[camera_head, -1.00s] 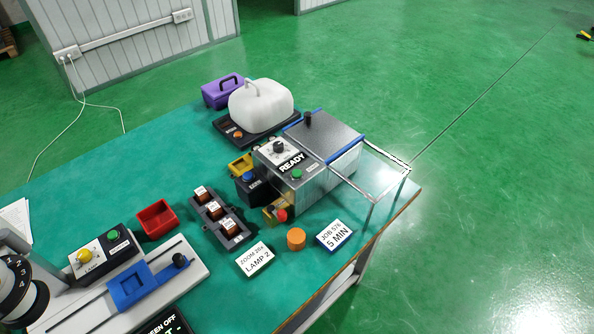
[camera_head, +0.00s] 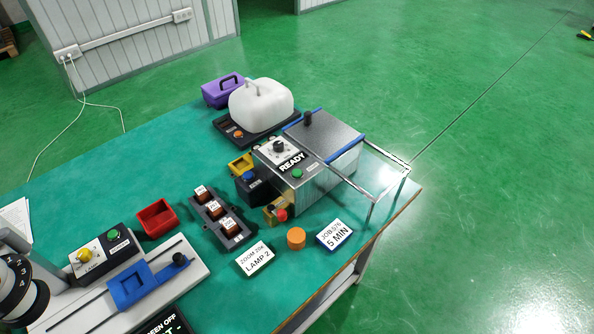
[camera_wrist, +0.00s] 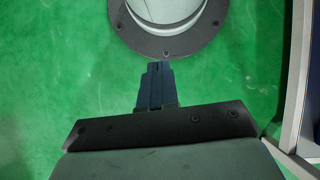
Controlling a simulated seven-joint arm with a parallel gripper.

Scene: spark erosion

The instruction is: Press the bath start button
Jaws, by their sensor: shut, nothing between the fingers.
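The metal bath unit (camera_head: 315,186) stands near the right end of the green table in the head view. The green button is uncovered in this view. My gripper (camera_wrist: 158,68) shows only in the wrist view, with its dark fingers together and empty over green floor. It is outside the head view, and the bath unit is not seen in the wrist view.
A lid with a black knob (camera_head: 308,118) covers the unit's back part, and a metal rail frame (camera_head: 390,187) juts right. Another green button (camera_head: 113,236) is on the left box. White beams (camera_wrist: 298,85) edge the wrist view.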

